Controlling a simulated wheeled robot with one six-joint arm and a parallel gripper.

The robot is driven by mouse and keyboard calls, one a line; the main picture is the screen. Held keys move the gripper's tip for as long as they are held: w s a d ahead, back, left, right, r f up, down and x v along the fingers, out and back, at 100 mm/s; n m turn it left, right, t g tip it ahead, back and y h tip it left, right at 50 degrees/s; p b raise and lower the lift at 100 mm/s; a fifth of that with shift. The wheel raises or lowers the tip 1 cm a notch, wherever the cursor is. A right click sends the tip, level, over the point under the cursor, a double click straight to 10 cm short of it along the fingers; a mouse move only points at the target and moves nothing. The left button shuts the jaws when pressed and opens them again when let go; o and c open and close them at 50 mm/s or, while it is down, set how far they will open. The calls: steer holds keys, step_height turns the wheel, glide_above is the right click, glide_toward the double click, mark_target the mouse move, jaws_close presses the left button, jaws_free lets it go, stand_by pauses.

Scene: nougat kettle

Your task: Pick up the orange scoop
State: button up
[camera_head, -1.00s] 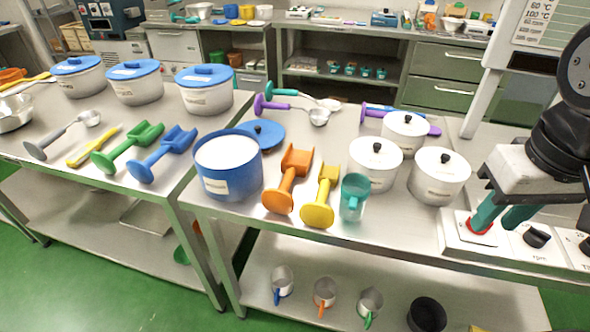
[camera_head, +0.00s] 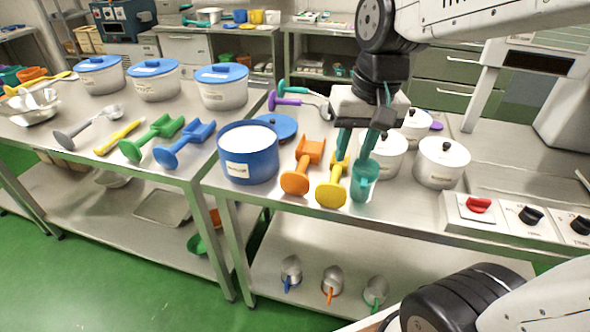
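The orange scoop (camera_head: 309,152) lies on the metal table, just right of the blue pot. Its round knob end faces the front edge and its scoop end points away. My gripper (camera_head: 350,158) hangs above the table to the right of the orange scoop, pointing down. Its two teal fingers are apart with nothing seen between them. The fingers overlap the yellow scoop and the teal cup in the picture; I cannot tell how high above them they are.
The blue pot (camera_head: 248,160) stands close on the left. White lidded pots (camera_head: 440,164) stand on the right. A blue lid (camera_head: 277,127) lies behind.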

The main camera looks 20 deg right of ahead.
steer(key=w+f+m, duration=0.3)
steer(key=w+f, duration=0.3)
steer(key=w, duration=0.6)
steer(key=m+y, duration=0.1)
steer(key=m, duration=0.1)
glide_above(304, 162)
steer(key=d, duration=0.1)
step_height(304, 162, down, 6)
steer(key=f, duration=0.4)
steer(key=a+f, duration=0.1)
steer(key=f, duration=0.1)
steer(key=shift+w+f, duration=0.1)
steer(key=shift+f, duration=0.2)
steer(key=shift+a+f, duration=0.15)
steer(key=shift+f, duration=0.35)
jaws_close()
